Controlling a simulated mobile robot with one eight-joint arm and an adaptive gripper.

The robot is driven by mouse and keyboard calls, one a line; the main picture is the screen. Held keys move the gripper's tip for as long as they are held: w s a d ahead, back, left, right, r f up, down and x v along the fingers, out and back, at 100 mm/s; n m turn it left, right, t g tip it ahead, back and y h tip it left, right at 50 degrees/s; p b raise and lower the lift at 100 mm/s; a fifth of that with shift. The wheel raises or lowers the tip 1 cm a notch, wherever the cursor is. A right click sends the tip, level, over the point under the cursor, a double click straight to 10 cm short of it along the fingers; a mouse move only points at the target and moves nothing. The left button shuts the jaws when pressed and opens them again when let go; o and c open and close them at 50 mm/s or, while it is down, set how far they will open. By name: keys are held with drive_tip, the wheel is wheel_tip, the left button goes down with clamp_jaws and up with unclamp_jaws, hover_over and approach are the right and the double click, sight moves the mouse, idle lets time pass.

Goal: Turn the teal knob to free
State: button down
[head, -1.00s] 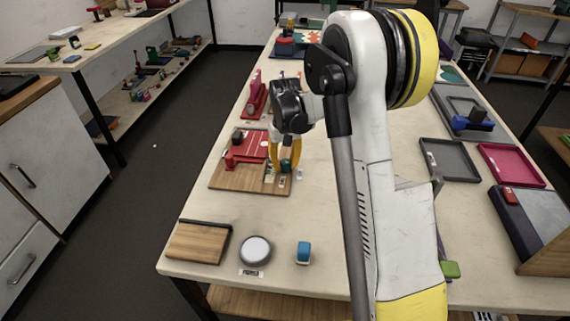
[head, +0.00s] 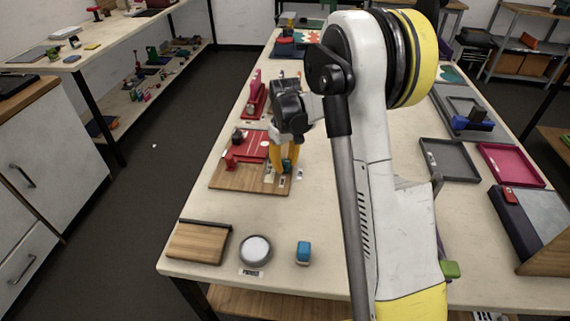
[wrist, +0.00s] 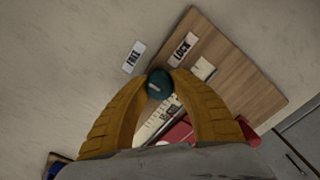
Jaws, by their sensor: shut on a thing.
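The teal knob (wrist: 159,84) is round with a small pale mark on top. In the wrist view it sits between the two yellow fingertips of my gripper (wrist: 160,80), which are closed on its sides. A FREE label (wrist: 134,56) lies up and left of the knob, and a LOCK label (wrist: 183,48) lies up and right, on the wooden board (wrist: 230,75). In the head view my gripper (head: 284,165) points down at the board's right end, with a bit of the teal knob (head: 287,164) showing between the fingers. Which label the pale mark faces is unclear.
A red plate (head: 252,144) with red blocks lies on the board beside my gripper.

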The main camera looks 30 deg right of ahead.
sight(285, 161)
drive_tip(key=c, duration=1.1)
unclamp_jaws()
wheel_tip(285, 161, up, 12)
drive_tip(key=shift+r, duration=0.1)
